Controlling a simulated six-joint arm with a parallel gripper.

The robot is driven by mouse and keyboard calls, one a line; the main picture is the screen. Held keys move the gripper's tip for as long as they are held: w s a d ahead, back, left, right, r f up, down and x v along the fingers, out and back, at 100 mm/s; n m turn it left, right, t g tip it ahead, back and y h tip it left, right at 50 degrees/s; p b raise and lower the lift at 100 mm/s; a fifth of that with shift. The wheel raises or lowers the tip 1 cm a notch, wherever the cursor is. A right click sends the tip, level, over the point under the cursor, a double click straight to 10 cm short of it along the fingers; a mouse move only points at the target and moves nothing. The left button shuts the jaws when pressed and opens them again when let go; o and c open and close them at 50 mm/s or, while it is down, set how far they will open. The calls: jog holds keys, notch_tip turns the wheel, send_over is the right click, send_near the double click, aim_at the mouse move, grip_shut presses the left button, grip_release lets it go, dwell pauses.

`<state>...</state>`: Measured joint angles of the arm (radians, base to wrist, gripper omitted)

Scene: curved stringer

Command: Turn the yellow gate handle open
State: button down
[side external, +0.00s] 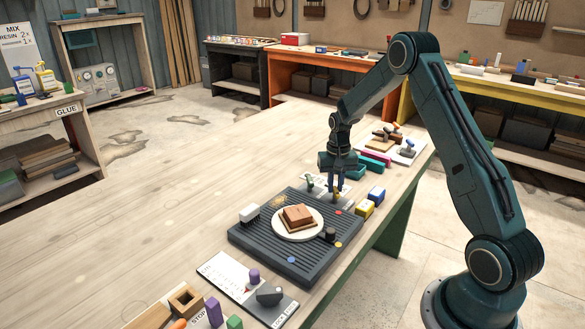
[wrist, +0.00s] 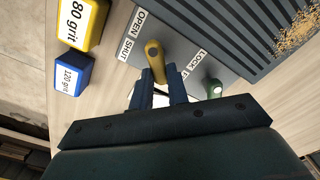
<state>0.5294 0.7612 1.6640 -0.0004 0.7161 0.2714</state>
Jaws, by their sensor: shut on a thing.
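The yellow gate handle (wrist: 153,52) stands on a grey plate in the wrist view, beside the printed words OPEN (wrist: 140,20) and SHUT (wrist: 127,48). My gripper (wrist: 163,76) has its two dark blue fingers shut on the handle, with its rounded yellow end showing beyond the fingertips. In the side external view my gripper (side external: 336,187) reaches down at the far corner of the dark ribbed board (side external: 262,240). The handle is small there and mostly hidden by the fingers. I cannot tell exactly which word the handle lines up with.
A green handle (wrist: 214,89) stands close by, next to a LOCK label (wrist: 200,62). A yellow 80 grit block (wrist: 82,24) and a blue 120 grit block (wrist: 71,75) sit beside the plate. A round white plate (side external: 279,230) carries wooden blocks. The table's left is clear.

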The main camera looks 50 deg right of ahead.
aim_at(335, 187)
jog(key=c, duration=1.4)
grip_release()
jog(key=shift+o, duration=0.2)
jog(key=shift+r, duration=0.1)
notch_tip(335, 187, up, 14)
